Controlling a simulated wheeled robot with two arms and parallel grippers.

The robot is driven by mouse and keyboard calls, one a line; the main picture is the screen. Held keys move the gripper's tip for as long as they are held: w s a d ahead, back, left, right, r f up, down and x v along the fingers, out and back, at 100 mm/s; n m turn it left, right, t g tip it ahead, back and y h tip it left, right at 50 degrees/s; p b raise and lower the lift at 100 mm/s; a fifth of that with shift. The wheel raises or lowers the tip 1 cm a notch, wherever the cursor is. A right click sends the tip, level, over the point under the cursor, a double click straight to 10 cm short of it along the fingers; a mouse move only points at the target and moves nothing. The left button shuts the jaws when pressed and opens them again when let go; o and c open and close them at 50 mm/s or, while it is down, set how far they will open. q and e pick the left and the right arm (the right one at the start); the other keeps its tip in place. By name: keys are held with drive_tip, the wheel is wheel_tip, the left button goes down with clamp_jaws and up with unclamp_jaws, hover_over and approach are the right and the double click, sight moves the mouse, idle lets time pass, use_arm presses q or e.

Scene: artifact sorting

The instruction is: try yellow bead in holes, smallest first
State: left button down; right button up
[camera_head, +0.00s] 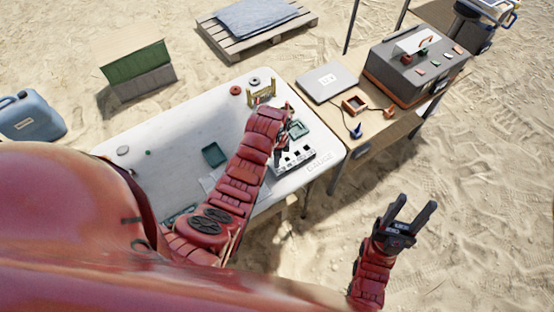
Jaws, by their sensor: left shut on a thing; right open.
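The white gauge block (309,160) lies at the right front of the white table, with dark square holes in its top and lettering on its front. My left gripper (279,155) points down at the block's left back side, partly hidden by my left forearm. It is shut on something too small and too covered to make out. I cannot pick out the yellow bead. I cannot tell whether the gripper touches the block. My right gripper (411,212) is open and empty, over sand to the right of the tables.
A green tray (297,129) sits right behind the gauge block. A dark green tray (214,154) lies left of my arm. A small yellowish rack (262,93) and round pieces stand at the back. A wooden table with a laptop (327,82) adjoins right. The white table's left part is mostly clear.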

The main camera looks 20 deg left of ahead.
use_arm(q)
drive_tip(key=shift+f+b, duration=0.1)
drive_tip(key=shift+b, duration=0.25)
idle(0.7)
idle(0.4)
drive_tip(key=shift+c, duration=1.7)
unclamp_jaws()
drive_tip(key=shift+r+p, duration=0.85)
drive_tip(key=shift+r, duration=2.2)
